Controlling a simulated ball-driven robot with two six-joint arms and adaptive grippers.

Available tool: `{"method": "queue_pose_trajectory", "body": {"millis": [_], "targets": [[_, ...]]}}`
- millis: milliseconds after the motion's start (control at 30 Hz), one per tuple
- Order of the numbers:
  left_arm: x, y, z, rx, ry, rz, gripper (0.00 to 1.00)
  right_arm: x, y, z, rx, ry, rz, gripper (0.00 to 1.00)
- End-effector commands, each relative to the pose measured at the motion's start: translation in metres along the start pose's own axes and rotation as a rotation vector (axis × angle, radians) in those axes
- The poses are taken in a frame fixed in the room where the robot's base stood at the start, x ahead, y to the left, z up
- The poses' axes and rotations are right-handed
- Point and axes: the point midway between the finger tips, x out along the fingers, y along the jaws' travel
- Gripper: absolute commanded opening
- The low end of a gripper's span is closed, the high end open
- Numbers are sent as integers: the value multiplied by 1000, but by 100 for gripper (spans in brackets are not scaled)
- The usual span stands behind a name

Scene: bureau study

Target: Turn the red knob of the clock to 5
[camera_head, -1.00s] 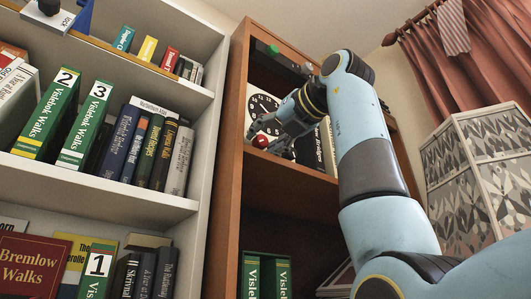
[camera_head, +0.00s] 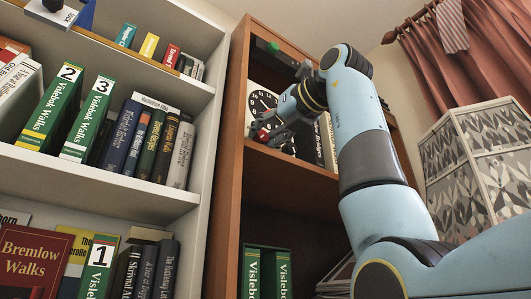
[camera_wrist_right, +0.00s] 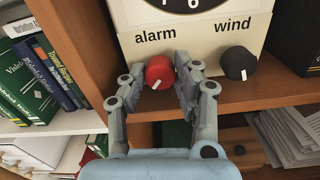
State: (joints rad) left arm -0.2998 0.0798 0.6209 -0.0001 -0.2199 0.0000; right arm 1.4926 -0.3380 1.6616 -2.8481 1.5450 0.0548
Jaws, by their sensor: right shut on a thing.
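The clock is cream with a black dial (camera_head: 262,103); its front panel (camera_wrist_right: 195,42) fills the upper part of the right wrist view. Its red knob (camera_wrist_right: 159,72) sits below the word "alarm", with a white mark pointing down and slightly left. A black knob (camera_wrist_right: 239,62) sits to its right below "wind". My right gripper (camera_wrist_right: 171,80) is shut on the red knob, one finger on each side. In the head view the gripper (camera_head: 268,130) is at the clock's lower front, and the red knob (camera_head: 262,134) shows partly between the fingers. The dial's numbers are mostly hidden or cut off.
The clock stands on a brown wooden shelf (camera_head: 285,178), with books (camera_head: 326,145) close on its right. A grey bookcase (camera_head: 120,190) with several books is on the left. A patterned box-like piece (camera_head: 470,170) and a red curtain (camera_head: 470,70) are on the right.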

Motion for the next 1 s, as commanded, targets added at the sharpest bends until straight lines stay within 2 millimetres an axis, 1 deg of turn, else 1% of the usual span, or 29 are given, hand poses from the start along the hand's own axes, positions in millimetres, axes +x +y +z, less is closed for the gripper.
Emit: {"method": "queue_pose_trajectory", "body": {"millis": [100,700,1000], "targets": [[8,0,3,0,-4,0,40,0,-1,-3,-106,1,0,0],[33,3,13,2,-20,0,40,0,-1,-3,-675,2,-1,0],[42,3,17,2,-26,1,40,0,0,-2,-911,2,0,0]]}}
